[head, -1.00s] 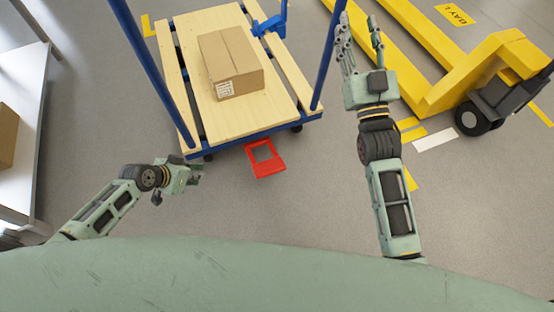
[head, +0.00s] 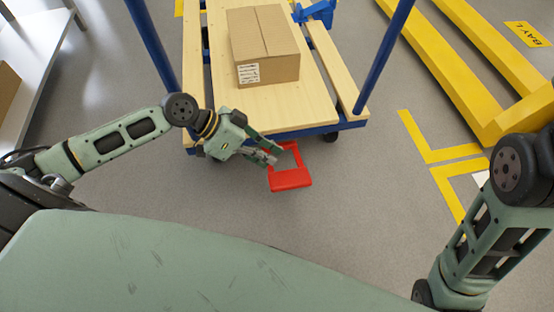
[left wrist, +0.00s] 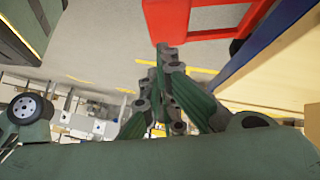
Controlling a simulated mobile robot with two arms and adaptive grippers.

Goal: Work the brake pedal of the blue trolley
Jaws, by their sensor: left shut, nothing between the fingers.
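The blue trolley (head: 262,133) stands ahead of me, with a wooden deck and blue uprights. Its red brake pedal (head: 291,181), a frame with an opening, sticks out from the near edge, low over the floor. My left gripper (head: 277,156) is shut and empty, with its fingertips at the pedal's left side. In the left wrist view the pedal (left wrist: 203,18) lies just beyond the fingertips (left wrist: 165,55); I cannot tell whether they touch. My right forearm shows at the right of the head view, but its gripper is out of frame.
A cardboard box (head: 268,68) sits on the deck. A yellow pallet jack (head: 465,65) stands at the right, near yellow floor markings (head: 428,153). A white table (head: 32,60) is at the far left. The grey floor before the pedal is clear.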

